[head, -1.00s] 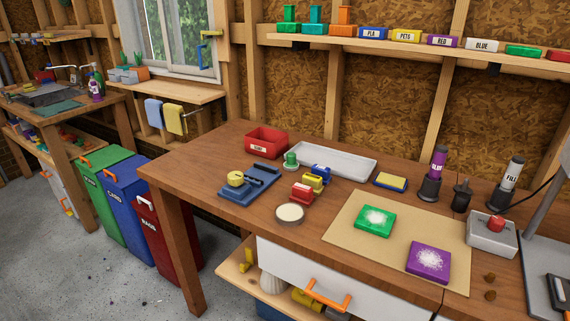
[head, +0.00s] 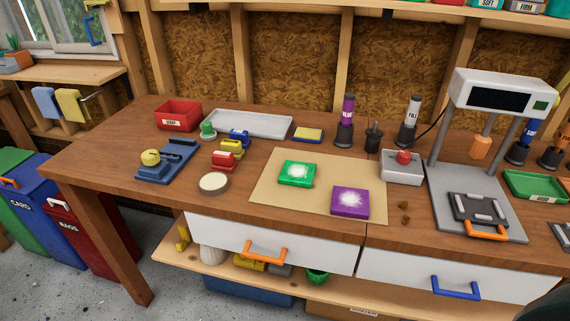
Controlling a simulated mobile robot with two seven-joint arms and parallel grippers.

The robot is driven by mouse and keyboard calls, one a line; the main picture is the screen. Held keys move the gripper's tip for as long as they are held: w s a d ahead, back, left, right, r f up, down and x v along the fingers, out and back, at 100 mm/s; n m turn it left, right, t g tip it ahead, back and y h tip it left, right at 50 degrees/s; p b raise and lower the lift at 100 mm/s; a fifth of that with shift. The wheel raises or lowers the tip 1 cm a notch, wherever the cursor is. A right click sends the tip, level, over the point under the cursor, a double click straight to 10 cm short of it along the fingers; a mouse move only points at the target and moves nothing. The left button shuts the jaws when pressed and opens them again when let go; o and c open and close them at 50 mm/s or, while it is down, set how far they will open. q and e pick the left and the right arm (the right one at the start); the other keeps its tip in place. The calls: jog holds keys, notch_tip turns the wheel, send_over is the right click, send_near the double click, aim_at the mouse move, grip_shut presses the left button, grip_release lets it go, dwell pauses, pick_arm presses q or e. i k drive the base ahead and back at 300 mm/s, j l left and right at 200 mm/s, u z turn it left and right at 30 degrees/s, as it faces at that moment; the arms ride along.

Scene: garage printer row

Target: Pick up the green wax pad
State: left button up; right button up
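A green square pad (head: 297,182) with a white, powdery patch on top lies flat on the tan mat (head: 275,206) on the wooden workbench, in the head view. It is fully visible, with nothing on or against it. A similar purple pad (head: 350,211) with a white patch lies on the same mat, to the right and nearer. Neither of my grippers is in view.
A round cream-topped tin (head: 213,183) and small red, yellow and blue blocks are left of the mat. A grey box with a red button (head: 401,172) and a printer (head: 470,225) stand right. Bare wood (head: 285,220) lies in front.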

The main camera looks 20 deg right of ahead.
aim_at(208, 134)
jog(key=z, duration=0.4)
jog(key=j+z, duration=0.25)
jog(key=z, duration=0.15)
jog(key=j+z, duration=0.55)
jog(key=z, duration=0.2)
jog(key=k+j+z, duration=0.15)
jog(key=j, duration=0.2)
jog(key=j+z, duration=0.15)
jog(key=j, duration=0.2)
jog(key=k+j+z, duration=0.15)
jog(key=j, duration=0.2)
